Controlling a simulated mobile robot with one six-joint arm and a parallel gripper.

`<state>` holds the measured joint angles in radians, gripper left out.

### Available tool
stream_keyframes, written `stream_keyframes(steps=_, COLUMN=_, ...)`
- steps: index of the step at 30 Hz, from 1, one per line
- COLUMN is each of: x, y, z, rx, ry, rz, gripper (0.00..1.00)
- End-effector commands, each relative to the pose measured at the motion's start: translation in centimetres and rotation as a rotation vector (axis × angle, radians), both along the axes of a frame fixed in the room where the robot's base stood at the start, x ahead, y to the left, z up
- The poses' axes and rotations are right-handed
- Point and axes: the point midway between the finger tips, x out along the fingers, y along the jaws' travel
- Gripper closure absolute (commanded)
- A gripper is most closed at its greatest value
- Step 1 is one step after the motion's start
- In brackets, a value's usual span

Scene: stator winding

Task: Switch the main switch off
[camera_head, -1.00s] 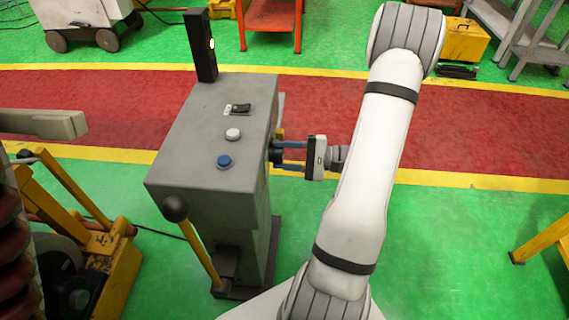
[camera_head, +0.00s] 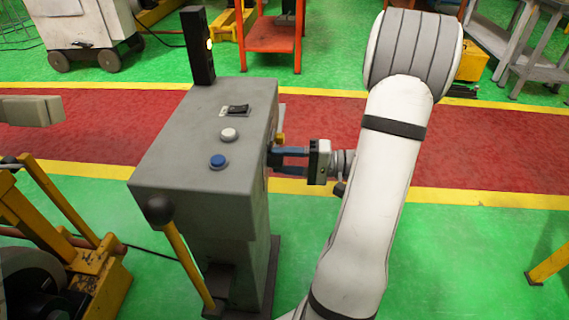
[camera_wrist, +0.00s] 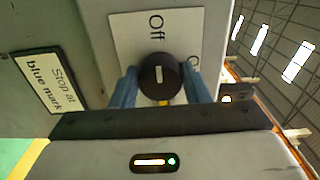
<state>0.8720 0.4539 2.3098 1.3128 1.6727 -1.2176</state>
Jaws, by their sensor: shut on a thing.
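The main switch is a round black knob (camera_wrist: 158,78) with a short white mark, on the side of the grey control cabinet (camera_head: 190,160). In the wrist view the mark lines up toward the word "Off" on the white label (camera_wrist: 125,30). A second word on the label is mostly hidden. My gripper (camera_wrist: 158,84) has its blue fingers on both sides of the knob and is shut on it. In the head view my gripper (camera_head: 277,160) reaches the cabinet's right side, and the knob there is mostly hidden by the fingers.
The cabinet top has a black rocker switch (camera_head: 236,110), a white button (camera_head: 229,135) and a blue button (camera_head: 218,162). A lever with a black ball (camera_head: 159,210) stands at its front. A "Stop at blue mark" sign (camera_wrist: 50,82) is beside the label.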

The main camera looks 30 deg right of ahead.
Motion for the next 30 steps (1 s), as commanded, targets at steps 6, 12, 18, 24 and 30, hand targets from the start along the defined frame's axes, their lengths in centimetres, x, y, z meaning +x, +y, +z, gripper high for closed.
stream_keyframes(steps=6, x=-0.07, y=0.04, z=-0.13, rx=-0.004, ry=-0.001, rz=0.001, gripper=0.81)
stream_keyframes(steps=12, x=-0.04, y=0.13, z=-0.15, rx=-0.004, ry=-0.001, rz=0.002, gripper=0.56)
stream_keyframes(steps=18, x=-0.02, y=0.10, z=-0.10, rx=-0.003, ry=-0.001, rz=0.002, gripper=0.40)
stream_keyframes(steps=24, x=0.00, y=0.09, z=-0.06, rx=-0.003, ry=-0.002, rz=0.001, gripper=0.37)
stream_keyframes(steps=30, x=-0.53, y=-0.87, z=0.00, rx=-0.003, ry=-0.003, rz=-0.002, gripper=0.37)
